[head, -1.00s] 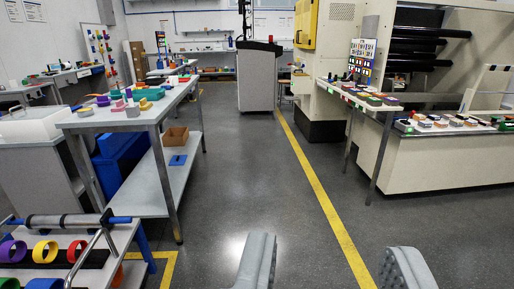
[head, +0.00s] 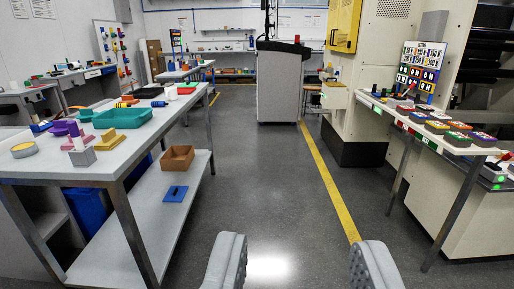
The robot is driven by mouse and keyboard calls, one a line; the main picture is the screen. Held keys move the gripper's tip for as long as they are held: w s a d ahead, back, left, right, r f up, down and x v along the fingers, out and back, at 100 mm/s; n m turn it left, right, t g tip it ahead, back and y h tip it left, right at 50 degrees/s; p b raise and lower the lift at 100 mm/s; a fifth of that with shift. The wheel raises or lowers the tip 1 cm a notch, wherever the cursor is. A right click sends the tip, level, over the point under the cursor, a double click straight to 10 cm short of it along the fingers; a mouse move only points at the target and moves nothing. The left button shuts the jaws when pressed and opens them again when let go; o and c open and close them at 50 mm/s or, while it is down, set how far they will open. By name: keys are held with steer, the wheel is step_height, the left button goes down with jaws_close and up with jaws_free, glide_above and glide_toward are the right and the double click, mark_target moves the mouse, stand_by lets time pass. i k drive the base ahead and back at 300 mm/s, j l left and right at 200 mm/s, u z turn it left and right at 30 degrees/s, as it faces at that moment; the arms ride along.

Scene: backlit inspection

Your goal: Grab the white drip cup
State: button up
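My gripper (head: 301,264) is in the lower part of the head view. Its two grey ribbed fingers are wide apart with only floor between them, so it is open and empty. A small white upright object (head: 171,94) stands toward the far end of the left workbench (head: 50,164). It may be the white drip cup, but it is too small to be sure. It is well ahead and to the left of my gripper, far out of contact.
A right-hand table (head: 440,130) carries coloured blocks. The aisle between is clear.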

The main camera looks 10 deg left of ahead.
mark_target(171, 92)
steer(key=i+z, duration=0.15)
steer(key=i, duration=0.7)
steer(key=i+j+z, duration=0.1)
steer(key=i, duration=0.8)
steer(key=i+u, duration=0.3)
steer(key=i, duration=0.25)
steer(key=i+l+u, duration=0.1)
steer(key=i+u, duration=0.2)
steer(key=i, duration=0.3)
steer(key=i+l+u, duration=0.3)
steer(key=i, duration=0.25)
steer(key=i+u, duration=0.8)
steer(key=i+l, duration=0.05)
steer(key=i, duration=0.05)
